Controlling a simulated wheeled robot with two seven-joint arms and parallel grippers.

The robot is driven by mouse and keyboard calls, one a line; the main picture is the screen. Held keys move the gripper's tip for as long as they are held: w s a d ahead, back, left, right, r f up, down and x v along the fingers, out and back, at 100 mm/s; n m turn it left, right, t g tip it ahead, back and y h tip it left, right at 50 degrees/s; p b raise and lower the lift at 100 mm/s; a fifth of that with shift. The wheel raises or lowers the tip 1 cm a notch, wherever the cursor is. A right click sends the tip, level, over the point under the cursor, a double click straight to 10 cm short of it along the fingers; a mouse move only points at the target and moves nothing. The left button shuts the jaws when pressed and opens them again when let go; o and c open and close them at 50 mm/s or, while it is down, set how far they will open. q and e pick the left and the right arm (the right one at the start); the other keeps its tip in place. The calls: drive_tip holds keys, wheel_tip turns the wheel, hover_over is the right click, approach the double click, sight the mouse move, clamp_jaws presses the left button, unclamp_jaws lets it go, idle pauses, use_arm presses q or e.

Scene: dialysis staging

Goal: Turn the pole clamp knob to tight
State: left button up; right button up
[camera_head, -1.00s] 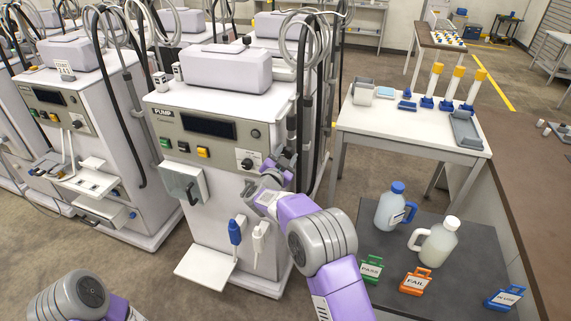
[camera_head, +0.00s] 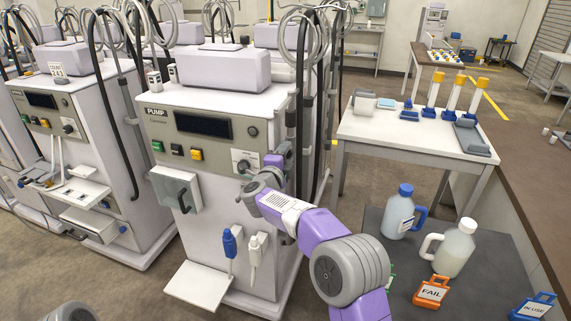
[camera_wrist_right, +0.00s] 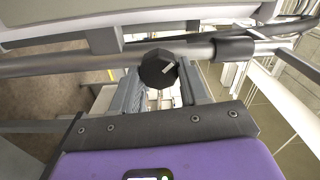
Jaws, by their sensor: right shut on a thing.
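My right gripper (camera_wrist_right: 160,88) is shut on the knob, one finger on each side. In the head view my right gripper (camera_head: 281,154) is at the right side of the pump machine (camera_head: 205,165), beside its upright pole; the knob is hidden there. My left gripper is out of view.
A round dial (camera_head: 243,166) is on the machine's front panel, close to my right wrist. Dark hoses (camera_head: 323,125) hang by the pole. A white table (camera_head: 400,137) stands to the right. Jugs and tags, including a FAIL tag (camera_head: 432,291), occupy the dark surface (camera_head: 385,221) at lower right.

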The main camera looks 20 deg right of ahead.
drive_tip(key=shift+f+m+b, duration=0.15)
drive_tip(key=shift+m+b, duration=2.2)
drive_tip(key=shift+m, duration=1.85)
drive_tip(key=o, duration=0.8)
drive_tip(key=shift+c, duration=0.2)
drive_tip(key=v, duration=0.7)
drive_tip(key=shift+s+a+p, duration=0.2)
drive_tip(key=shift+s+p, duration=0.05)
drive_tip(key=shift+p, duration=0.05)
